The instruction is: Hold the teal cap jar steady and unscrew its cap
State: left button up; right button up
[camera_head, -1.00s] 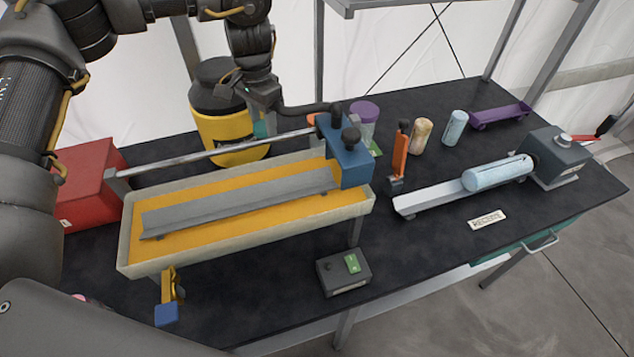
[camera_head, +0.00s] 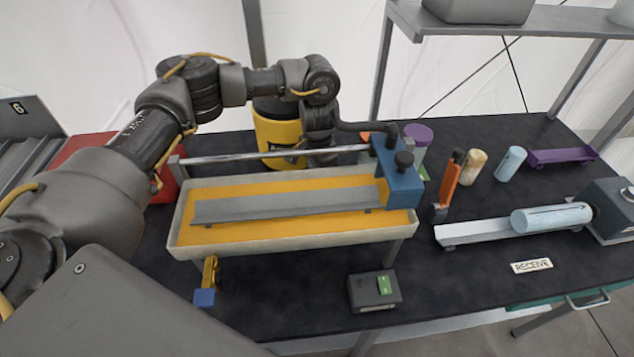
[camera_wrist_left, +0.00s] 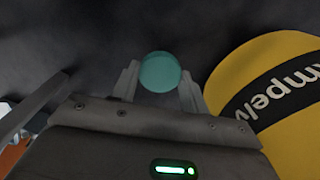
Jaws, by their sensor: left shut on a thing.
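The round teal cap (camera_wrist_left: 160,72) of the teal cap jar sits between the two fingers of my left gripper (camera_wrist_left: 160,88) in the left wrist view. The gripper is shut on it, with a finger at either side. The jar's body is hidden below the cap. In the head view my left gripper (camera_head: 321,157) points down behind the long metal rail, right beside the yellow tub, and it hides the jar there. My right gripper is not in view.
The yellow tub (camera_wrist_left: 285,110) stands close at the gripper's right in the wrist view. The metal rail (camera_head: 270,157) and blue block (camera_head: 398,178) lie in front of my gripper, above the cream-rimmed tray (camera_head: 290,240). A red box (camera_head: 163,187) is at the left.

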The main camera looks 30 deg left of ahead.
pick_arm(q)
notch_tip(320, 180, down, 4)
jog(key=shift+r, duration=0.15)
jog(key=shift+s, duration=0.1)
jog(key=o, duration=1.1)
notch_tip(320, 180, up, 12)
jog(key=shift+r+b, duration=0.1)
jog(key=shift+b, duration=0.2)
